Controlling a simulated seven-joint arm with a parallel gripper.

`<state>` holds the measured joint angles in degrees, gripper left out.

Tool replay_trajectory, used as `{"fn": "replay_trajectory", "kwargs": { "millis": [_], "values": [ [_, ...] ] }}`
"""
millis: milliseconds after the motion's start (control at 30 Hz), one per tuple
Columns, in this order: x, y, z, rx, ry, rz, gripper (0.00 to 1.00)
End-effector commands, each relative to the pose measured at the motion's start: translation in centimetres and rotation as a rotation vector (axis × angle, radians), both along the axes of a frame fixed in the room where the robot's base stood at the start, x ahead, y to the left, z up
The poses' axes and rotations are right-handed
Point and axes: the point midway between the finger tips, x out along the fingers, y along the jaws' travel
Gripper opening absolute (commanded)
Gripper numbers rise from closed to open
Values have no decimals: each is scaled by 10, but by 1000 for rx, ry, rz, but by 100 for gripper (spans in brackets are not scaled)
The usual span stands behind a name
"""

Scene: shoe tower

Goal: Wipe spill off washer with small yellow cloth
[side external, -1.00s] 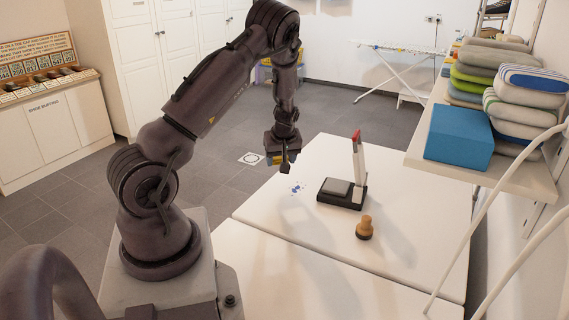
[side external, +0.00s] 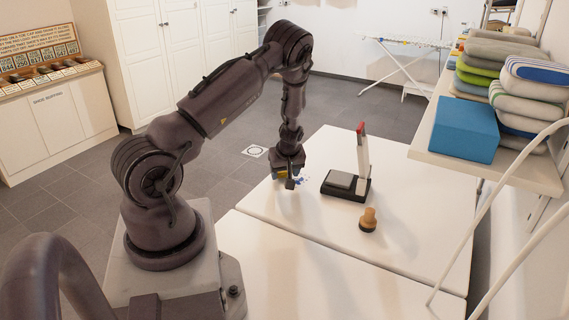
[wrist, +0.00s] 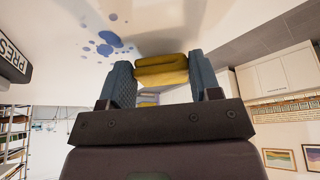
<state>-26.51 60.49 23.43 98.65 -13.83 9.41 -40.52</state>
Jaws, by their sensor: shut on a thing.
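My gripper (side external: 288,178) is shut on the small yellow cloth (wrist: 161,70). The cloth is folded between the two blue-grey fingers in the wrist view, and a bit of it shows under my gripper in the side view (side external: 281,174). The spill is a group of blue spots (wrist: 105,42) on the white washer top (wrist: 190,22), left of the cloth in the wrist view. In the side view a few blue spots (side external: 302,181) show right beside my gripper on the washer top (side external: 300,215). I cannot tell whether the cloth touches the surface.
A black-based device (side external: 345,186) with an upright red-tipped lever stands right of my gripper. A wooden-handled stamp (side external: 368,220) stands nearer the front. A shelf (side external: 485,165) at the right holds a blue block (side external: 464,130) and folded textiles. The front white surface is clear.

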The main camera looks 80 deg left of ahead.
Motion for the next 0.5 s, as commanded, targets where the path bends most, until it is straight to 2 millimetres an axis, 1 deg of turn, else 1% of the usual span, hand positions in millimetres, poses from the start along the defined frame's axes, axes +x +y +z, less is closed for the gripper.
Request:
{"fn": "replay_trajectory", "kwargs": {
  "millis": [33,67,100,200,267,467,500],
  "values": [
    [-1,-1,-11,-3,4,0,38],
    [4,-3,-3,0,-1,-4,38],
    [6,-7,-1,-1,0,-3,38],
    [12,-13,-6,-2,2,-3,38],
    [17,-17,-2,0,0,-3,38],
    [30,-30,-6,-1,2,-4,38],
    [26,-26,-5,-1,0,2,38]
  ]
}}
